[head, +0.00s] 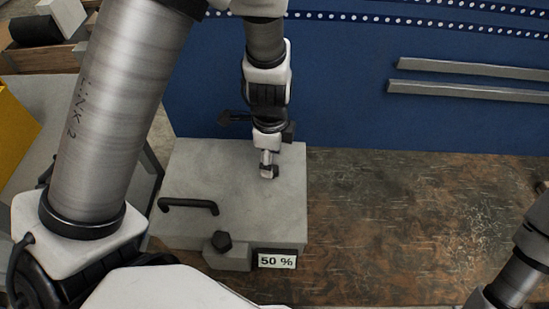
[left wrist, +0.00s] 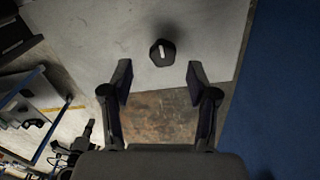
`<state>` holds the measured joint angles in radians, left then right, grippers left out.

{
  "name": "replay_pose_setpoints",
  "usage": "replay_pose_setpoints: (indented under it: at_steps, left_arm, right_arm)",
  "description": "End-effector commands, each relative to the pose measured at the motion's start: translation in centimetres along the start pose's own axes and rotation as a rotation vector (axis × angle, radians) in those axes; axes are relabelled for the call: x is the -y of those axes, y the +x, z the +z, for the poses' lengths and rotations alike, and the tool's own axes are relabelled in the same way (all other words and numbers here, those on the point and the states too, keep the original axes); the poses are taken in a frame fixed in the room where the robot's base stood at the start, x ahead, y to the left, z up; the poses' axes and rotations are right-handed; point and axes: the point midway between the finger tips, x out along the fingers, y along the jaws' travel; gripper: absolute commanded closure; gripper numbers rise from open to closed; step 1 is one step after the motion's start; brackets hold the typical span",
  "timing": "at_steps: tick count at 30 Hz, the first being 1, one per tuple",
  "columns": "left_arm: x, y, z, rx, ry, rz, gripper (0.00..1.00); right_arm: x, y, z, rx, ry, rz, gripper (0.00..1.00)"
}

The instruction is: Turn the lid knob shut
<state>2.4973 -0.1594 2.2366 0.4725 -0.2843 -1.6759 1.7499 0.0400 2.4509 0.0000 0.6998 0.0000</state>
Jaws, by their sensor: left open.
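The lid knob (left wrist: 163,52) is a small dark knob with a pale mark on its top. In the left wrist view it stands on the pale grey lid (left wrist: 95,40), between and beyond the two fingertips and apart from both. My left gripper (head: 268,170) is over the right part of the grey box (head: 235,190) in the head view, where I cannot make out the lid knob separately. Its two dark fingers (left wrist: 160,75) are spread with nothing between them. My right gripper is not in view; only part of the right arm shows at the lower right.
A black handle (head: 188,204) lies across the box's left part. A dark front knob (head: 217,241) and a "50 %" sign (head: 277,261) are at its front. A blue panel (head: 350,100) stands behind. The worn brown bench (head: 400,215) to the right is clear.

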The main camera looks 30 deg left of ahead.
Motion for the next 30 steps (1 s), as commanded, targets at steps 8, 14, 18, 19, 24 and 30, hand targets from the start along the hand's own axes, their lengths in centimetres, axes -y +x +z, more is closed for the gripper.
replay_pose_setpoints:
  at_steps: [8,14,18,19,24,30]
  left_arm:
    - [0.0,3.8,0.0,0.001,-0.001,0.0,0.41]
    - [0.0,3.9,0.0,0.001,0.0,-0.001,0.41]
    - [0.0,3.9,0.0,0.001,0.0,0.0,0.83]
    - [0.0,3.9,0.0,0.001,0.0,0.0,0.94]
    - [-0.1,3.9,0.1,0.001,0.0,0.002,1.0]
    - [-0.1,4.0,0.1,0.002,-0.001,0.003,1.0]
  right_arm:
    - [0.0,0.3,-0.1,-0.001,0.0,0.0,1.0]
    - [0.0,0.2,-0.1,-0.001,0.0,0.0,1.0]
    - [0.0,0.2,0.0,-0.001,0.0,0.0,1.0]
    - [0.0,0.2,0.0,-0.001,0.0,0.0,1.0]
    - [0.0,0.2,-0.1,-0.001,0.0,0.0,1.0]
    - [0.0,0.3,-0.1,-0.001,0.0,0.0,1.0]
